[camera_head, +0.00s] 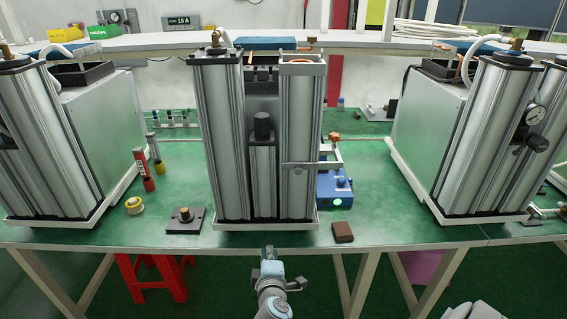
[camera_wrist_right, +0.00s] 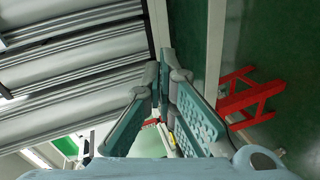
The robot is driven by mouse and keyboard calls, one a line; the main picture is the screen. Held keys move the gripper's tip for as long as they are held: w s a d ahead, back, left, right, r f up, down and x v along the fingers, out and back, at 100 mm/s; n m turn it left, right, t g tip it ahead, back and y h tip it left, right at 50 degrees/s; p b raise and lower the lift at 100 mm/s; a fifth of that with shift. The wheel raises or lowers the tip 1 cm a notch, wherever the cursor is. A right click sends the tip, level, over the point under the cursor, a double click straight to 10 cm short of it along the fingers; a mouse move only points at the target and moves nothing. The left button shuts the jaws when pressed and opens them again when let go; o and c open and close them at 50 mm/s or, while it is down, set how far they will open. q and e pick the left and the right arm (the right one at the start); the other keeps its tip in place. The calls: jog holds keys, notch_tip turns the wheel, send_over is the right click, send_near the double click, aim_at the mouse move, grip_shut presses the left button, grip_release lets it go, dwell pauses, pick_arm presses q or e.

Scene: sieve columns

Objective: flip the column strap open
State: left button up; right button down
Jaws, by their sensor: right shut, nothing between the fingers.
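The middle sieve column unit (camera_head: 262,200) stands upright on the green table, with two tall ribbed metal columns and a dark centre part. A silver strap (camera_head: 298,166) crosses the front of its right column at mid height; a bracket-like band (camera_head: 302,68) sits around that column's top. I cannot tell from here how the strap is fastened. My right gripper (camera_head: 268,252) is low in front of the table's front edge, below the unit and apart from it. Its fingertips (camera_wrist_right: 167,58) are together and empty in the wrist view, beside the ribbed columns (camera_wrist_right: 70,60).
Similar units stand at left (camera_head: 100,120) and right (camera_head: 480,130). A red stool (camera_head: 155,277) is under the table.

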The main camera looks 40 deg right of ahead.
aim_at(285, 164)
jog(key=d+r+h, duration=0.1)
jog(key=r+h, duration=0.1)
jog(key=r, duration=0.7)
jog(key=d+r+m+t+h, duration=0.1)
jog(key=d+r+h, duration=0.1)
jog(key=r, duration=0.8)
jog(key=shift+s+d+h+p, duration=0.2)
jog(key=shift+s+h+p, duration=0.15)
jog(key=shift+h, duration=0.35)
jog(key=shift+w, duration=0.15)
jog(key=x, duration=1)
jog(key=shift+p, duration=0.35)
jog(key=shift+a, duration=0.15)
jog(key=shift+t, duration=0.3)
